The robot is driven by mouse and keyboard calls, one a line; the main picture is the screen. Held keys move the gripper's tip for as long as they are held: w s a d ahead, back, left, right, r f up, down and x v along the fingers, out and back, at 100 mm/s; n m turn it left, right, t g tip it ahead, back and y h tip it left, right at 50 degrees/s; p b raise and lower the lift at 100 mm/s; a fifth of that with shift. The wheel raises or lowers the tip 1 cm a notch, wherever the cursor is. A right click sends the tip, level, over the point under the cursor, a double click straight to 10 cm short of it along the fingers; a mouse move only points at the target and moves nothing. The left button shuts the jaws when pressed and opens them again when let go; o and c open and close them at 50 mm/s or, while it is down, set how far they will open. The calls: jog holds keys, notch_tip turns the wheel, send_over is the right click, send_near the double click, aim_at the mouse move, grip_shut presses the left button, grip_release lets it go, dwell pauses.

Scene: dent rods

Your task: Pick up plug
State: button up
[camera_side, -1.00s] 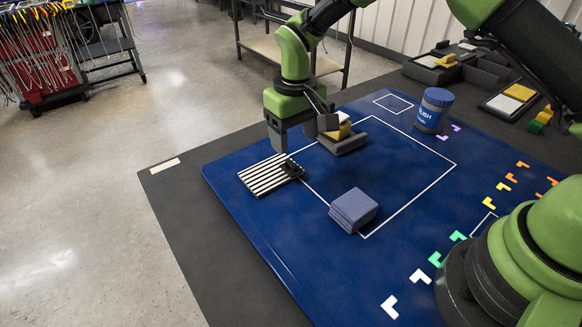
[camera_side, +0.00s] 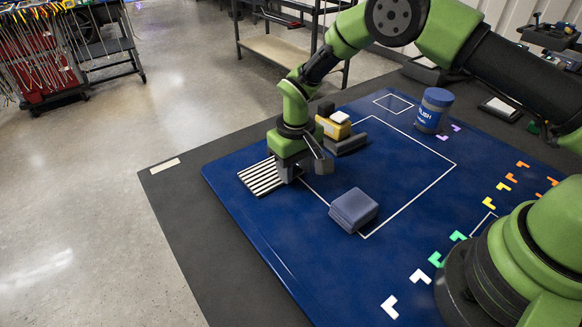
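The striped black-and-white pad (camera_side: 262,178) lies on the blue mat near its far left edge. My gripper (camera_side: 303,172) is low over the pad's right end and points down. Its two fingers look apart. The small dark piece at that end of the pad, which may be the plug, is hidden behind my gripper, so I cannot tell whether the fingers touch it.
A blue-grey block (camera_side: 353,209) sits on the blue mat (camera_side: 270,235), right of my gripper. A yellow block with a white top (camera_side: 335,124) stands behind on a dark base (camera_side: 346,145). A blue jar (camera_side: 433,110) stands farther right. The mat's front left is clear.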

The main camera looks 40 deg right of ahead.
jog(key=c, duration=0.6)
notch_tip(320, 180, up, 9)
jog(key=shift+a+f, duration=0.1)
jog(key=shift+a, duration=0.05)
jog(key=a+f, duration=0.1)
jog(key=f, duration=0.1)
jog(key=a+f, duration=0.1)
jog(key=f, duration=0.1)
jog(key=shift+a, duration=0.35)
jog(key=shift+f, duration=2.3)
